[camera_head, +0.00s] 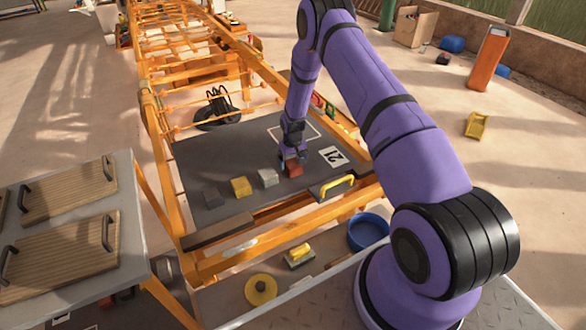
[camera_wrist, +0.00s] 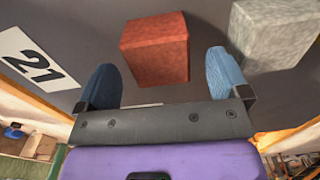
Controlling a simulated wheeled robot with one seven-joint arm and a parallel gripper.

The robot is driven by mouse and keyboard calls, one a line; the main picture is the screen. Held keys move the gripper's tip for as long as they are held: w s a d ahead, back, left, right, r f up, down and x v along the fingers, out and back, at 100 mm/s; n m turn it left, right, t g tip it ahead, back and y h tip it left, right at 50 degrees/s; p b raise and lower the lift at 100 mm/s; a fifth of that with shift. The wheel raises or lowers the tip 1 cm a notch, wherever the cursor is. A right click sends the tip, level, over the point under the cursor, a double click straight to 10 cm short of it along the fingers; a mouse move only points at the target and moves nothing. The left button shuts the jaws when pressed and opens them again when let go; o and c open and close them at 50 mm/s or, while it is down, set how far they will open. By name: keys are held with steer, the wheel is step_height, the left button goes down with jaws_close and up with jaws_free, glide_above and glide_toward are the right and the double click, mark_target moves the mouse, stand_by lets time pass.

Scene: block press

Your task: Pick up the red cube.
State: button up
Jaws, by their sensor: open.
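The red cube (camera_head: 293,169) sits on the dark platform of the orange frame, at the right end of a row of blocks. In the wrist view the red cube (camera_wrist: 155,50) shows ahead of my gripper, in line with the gap between the fingers. My gripper (camera_head: 292,158) is over the cube in the head view and hides part of it. In the wrist view my gripper (camera_wrist: 162,82) is open, with one blue fingertip to each side and nothing held between them. I cannot tell whether a finger touches the cube.
A grey-white block (camera_head: 267,178) stands close to the left of the red cube; it also shows in the wrist view (camera_wrist: 272,35). A yellow block (camera_head: 240,187) and a dark block (camera_head: 212,197) are further left. A "21" plate (camera_head: 333,157) and a yellow handle (camera_head: 338,186) lie right.

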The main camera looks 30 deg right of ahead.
mark_target(293, 163)
steer(key=shift+f, duration=1.8)
steer(key=c, duration=1.3)
steer(key=shift+o, duration=0.2)
steer(key=shift+r, duration=0.1)
